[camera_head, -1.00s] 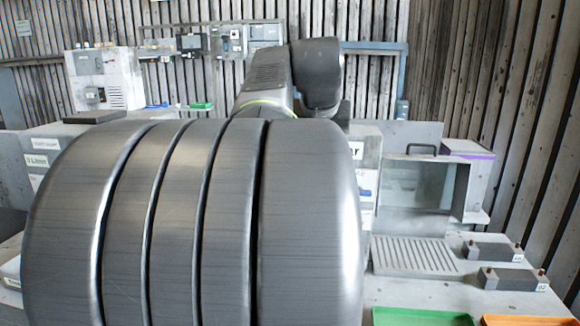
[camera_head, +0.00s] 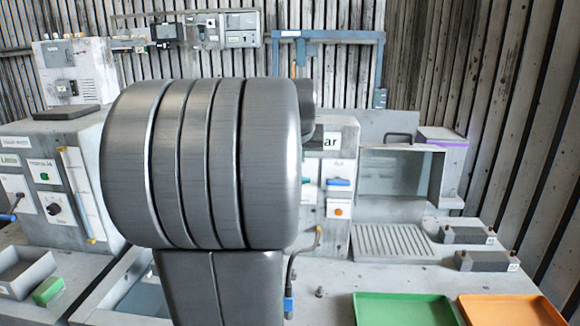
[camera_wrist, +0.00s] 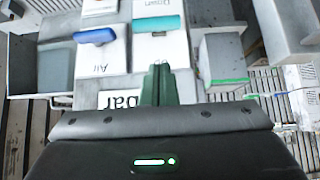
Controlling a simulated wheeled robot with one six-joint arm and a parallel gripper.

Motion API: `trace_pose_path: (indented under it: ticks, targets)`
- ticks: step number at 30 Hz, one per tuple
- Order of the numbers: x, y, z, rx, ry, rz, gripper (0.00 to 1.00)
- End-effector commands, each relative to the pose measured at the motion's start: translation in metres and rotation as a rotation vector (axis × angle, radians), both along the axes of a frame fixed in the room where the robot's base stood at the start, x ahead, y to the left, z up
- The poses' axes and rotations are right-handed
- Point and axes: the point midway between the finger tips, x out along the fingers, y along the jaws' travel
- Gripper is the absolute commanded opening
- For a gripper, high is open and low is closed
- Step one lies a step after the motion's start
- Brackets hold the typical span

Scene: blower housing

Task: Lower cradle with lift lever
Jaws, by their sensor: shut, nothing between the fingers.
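My gripper (camera_wrist: 161,70) shows in the wrist view as dark green fingers, shut with nothing between them. It points at a pale panel with a teal lever handle (camera_wrist: 158,24) and a blue lever handle (camera_wrist: 95,36). The fingertips look apart from both handles. In the head view the blue handle (camera_head: 340,182) sits on the panel right of my arm, above an orange knob (camera_head: 338,211). My arm hides my gripper and part of the panel there. I cannot identify the cradle with certainty.
A grey box with a clear window (camera_head: 398,176) stands right of the panel, behind a slotted grate (camera_head: 385,242). A green tray (camera_head: 400,310) and an orange tray (camera_head: 508,310) lie at the front right. A control cabinet (camera_head: 50,175) stands at left.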

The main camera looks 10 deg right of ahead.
Motion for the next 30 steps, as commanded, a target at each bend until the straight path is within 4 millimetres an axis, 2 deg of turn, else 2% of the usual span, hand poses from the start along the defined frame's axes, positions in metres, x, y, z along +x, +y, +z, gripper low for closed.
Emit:
trace_pose_path:
  ticks: [3, 9, 30]
  targets:
    - [-0.004, 0.001, -0.018, 0.001, 0.003, 0.0, 0.0]
    - [-0.004, 0.001, -0.033, 0.001, 0.001, 0.001, 0.0]
    - [-0.007, 0.002, -0.043, -0.01, -0.032, 0.001, 0.0]
